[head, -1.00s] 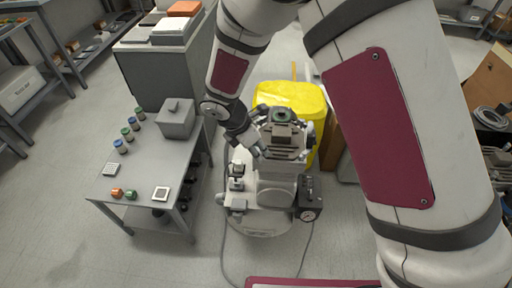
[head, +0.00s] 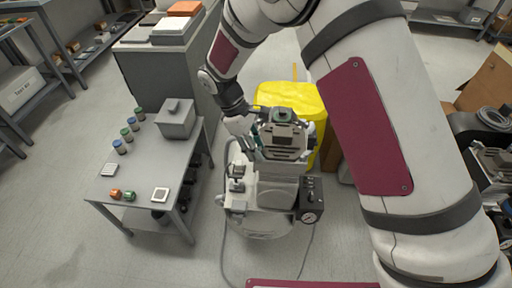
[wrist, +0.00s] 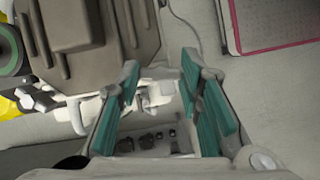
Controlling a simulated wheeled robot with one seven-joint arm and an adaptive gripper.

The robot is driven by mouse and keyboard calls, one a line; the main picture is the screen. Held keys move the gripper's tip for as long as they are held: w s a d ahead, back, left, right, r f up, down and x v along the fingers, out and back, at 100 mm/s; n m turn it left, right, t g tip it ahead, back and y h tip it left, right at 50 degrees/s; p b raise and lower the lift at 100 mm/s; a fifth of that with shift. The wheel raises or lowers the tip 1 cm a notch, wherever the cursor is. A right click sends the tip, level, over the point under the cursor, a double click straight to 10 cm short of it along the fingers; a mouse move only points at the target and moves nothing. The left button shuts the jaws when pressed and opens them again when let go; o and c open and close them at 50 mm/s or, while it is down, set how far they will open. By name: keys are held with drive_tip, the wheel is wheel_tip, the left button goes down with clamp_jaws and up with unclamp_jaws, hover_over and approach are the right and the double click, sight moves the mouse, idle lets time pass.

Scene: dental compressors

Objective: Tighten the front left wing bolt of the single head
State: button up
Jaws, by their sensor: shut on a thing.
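The single-head compressor has a ribbed grey head (head: 284,138), which also shows at the upper left of the wrist view (wrist: 85,30). My gripper (head: 257,150) is at the left side of this head. In the wrist view my gripper (wrist: 160,92) has its teal fingers on either side of a small pale wing bolt (wrist: 154,96) beside the head, and is shut on it. The fingers and wrist hide most of the bolt in the head view. Its thread and seat cannot be made out.
A black box with a gauge (head: 310,205) is on the compressor's right side. A yellow bin (head: 298,95) stands close behind. A grey table (head: 140,180) with jars and a grey box (head: 176,120) stands to the left. A hose lies on the open floor in front.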

drive_tip(key=m+g, duration=0.1)
drive_tip(key=m, duration=0.2)
drive_tip(key=m+g+y, duration=0.1)
drive_tip(key=m, duration=0.2)
drive_tip(key=shift+w+d+m+b, duration=0.15)
drive_tip(key=shift+m+b, duration=0.15)
drive_tip(key=shift+b, duration=0.05)
idle(0.5)
drive_tip(key=o, duration=1.2)
drive_tip(key=shift+c, duration=0.2)
drive_tip(key=v, duration=1.2)
drive_tip(key=shift+w, duration=0.15)
drive_tip(key=shift+d, duration=0.1)
